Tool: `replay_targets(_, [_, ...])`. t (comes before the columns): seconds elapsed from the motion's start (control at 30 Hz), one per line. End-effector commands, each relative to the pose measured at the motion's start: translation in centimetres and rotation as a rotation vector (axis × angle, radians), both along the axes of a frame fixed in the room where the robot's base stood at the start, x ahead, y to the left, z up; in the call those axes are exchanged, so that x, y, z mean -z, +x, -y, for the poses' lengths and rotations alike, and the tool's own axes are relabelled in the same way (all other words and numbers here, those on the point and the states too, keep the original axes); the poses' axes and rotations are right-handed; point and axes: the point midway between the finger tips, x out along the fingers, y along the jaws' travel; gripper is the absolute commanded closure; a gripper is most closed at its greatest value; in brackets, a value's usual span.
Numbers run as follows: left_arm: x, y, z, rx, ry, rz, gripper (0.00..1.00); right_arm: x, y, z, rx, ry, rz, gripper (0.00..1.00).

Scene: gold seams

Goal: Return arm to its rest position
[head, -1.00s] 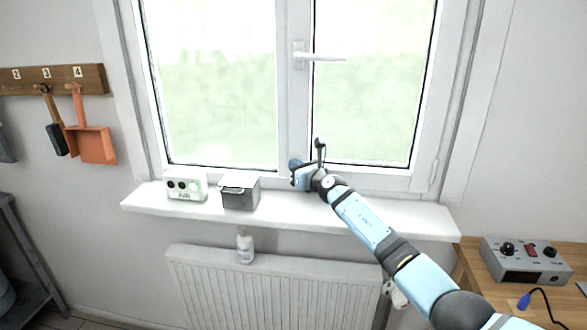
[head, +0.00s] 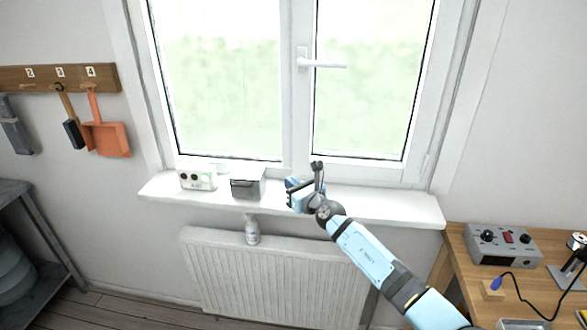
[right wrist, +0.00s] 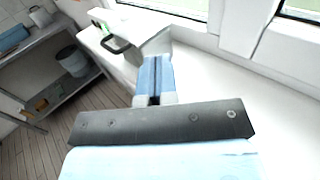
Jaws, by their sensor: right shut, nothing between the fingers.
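My right arm reaches from the lower right across the head view. Its right gripper (head: 294,193) is at the windowsill (head: 385,205), just right of a grey-and-white box (head: 248,184). In the right wrist view the gripper's blue fingers (right wrist: 154,80) are together with nothing between them. The box with its dark handle (right wrist: 116,45) is just beyond the fingertips there; I cannot tell whether they touch. My left gripper is not in view.
A white device (head: 198,178) stands left of the box. The window handle (head: 325,64) juts out above. A wooden table (head: 455,262) with a grey control box (head: 503,245) is at right.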

Motion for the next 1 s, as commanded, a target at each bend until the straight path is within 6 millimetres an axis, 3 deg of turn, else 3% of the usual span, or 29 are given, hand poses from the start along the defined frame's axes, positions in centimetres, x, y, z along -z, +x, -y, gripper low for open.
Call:
replay_targets(0.17, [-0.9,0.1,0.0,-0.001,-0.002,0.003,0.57,1.2,-1.9,0.1,0.007,0.093,-0.051,1.0])
replay_targets(0.27, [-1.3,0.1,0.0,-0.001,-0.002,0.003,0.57,3.4,-4.7,0.6,0.025,0.292,-0.16,1.0])
replay_targets(0.37, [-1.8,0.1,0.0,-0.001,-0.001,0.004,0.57,6.2,-8.8,1.8,0.069,0.582,-0.315,1.0])
replay_targets(0.7, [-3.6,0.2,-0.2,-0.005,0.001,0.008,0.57,14.5,-24.8,8.6,0.348,1.604,-0.836,1.0])
replay_targets(0.9, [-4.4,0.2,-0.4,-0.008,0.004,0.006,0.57,17.8,-35.6,12.3,0.585,2.175,-1.078,1.0])
replay_targets(1.0, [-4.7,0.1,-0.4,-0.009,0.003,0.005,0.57,18.4,-40.7,13.7,0.706,2.427,-1.164,1.0])
